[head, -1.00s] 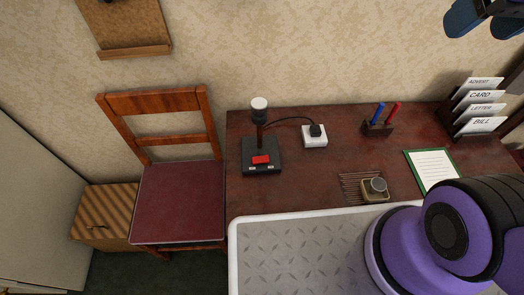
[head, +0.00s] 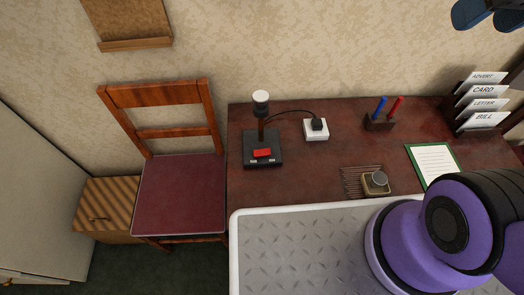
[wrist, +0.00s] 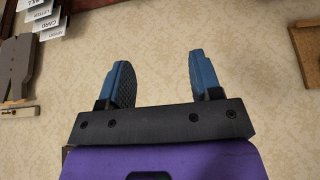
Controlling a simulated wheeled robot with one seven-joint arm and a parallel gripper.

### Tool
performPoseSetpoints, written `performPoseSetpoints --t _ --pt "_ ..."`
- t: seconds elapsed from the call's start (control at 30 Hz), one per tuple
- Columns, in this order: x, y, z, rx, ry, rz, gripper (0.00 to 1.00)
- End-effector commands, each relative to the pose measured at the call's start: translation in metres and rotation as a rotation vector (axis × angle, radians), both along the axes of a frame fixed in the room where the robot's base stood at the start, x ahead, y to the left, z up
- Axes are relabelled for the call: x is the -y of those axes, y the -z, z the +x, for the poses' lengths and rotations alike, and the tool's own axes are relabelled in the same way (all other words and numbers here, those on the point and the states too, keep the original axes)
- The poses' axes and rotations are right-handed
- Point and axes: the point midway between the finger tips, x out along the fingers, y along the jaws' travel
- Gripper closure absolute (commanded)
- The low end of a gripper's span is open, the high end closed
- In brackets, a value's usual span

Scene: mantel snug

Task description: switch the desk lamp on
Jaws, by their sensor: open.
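The desk lamp (head: 262,115) stands upright near the left end of the dark red desk (head: 350,142). It has a black base, a thin stem and a black head with a white top. A red rocker switch (head: 262,153) is on the front of its base. A cord runs from the lamp to a black plug in a white socket block (head: 316,129). I cannot tell whether the lamp is lit. My gripper shows in the wrist view (wrist: 160,78), open and empty, with blue fingers apart in front of the wall. In the head view it is partly in at the top right, far from the lamp.
A grey ridged tray top (head: 300,250) lies in front.

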Motion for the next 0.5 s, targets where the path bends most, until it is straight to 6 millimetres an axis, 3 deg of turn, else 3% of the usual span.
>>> performPoseSetpoints --t 0.03,0.23,0.5 --pt "0.0 0.0 0.001 -0.001 -0.001 0.002 0.53" --pt "-0.009 0.006 0.014 -0.018 -0.026 0.039 0.99" --pt "-0.041 0.028 0.053 -0.067 -0.08 0.143 1.0"
